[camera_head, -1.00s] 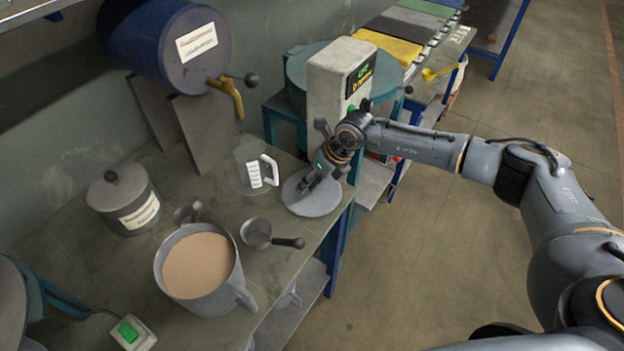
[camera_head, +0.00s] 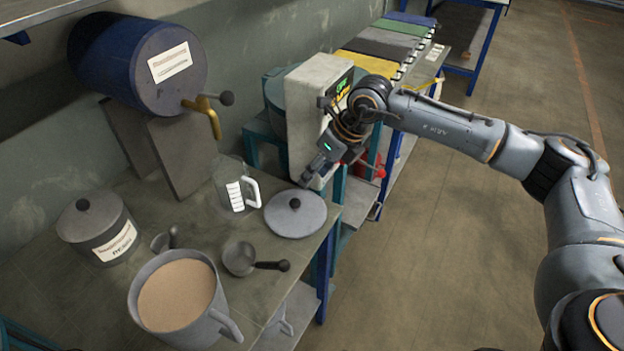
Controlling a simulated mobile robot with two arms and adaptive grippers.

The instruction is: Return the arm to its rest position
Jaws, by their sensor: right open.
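My right gripper (camera_head: 309,180) is open and empty. It hangs just above and to the right of a round grey lid (camera_head: 295,217) with a dark knob, which lies flat near the bench's right edge. The gripper looks apart from the knob. My right arm (camera_head: 450,128) comes in from the right and reaches across the aisle to the bench. My left gripper is not in view.
On the bench (camera_head: 215,282) stand a mug of tan liquid (camera_head: 178,293), a lidded pot (camera_head: 98,228), a clear measuring jug (camera_head: 233,190) and a scoop (camera_head: 240,259). A blue drum (camera_head: 140,62) and a grey control box (camera_head: 305,108) stand behind. The aisle floor (camera_head: 440,235) is clear.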

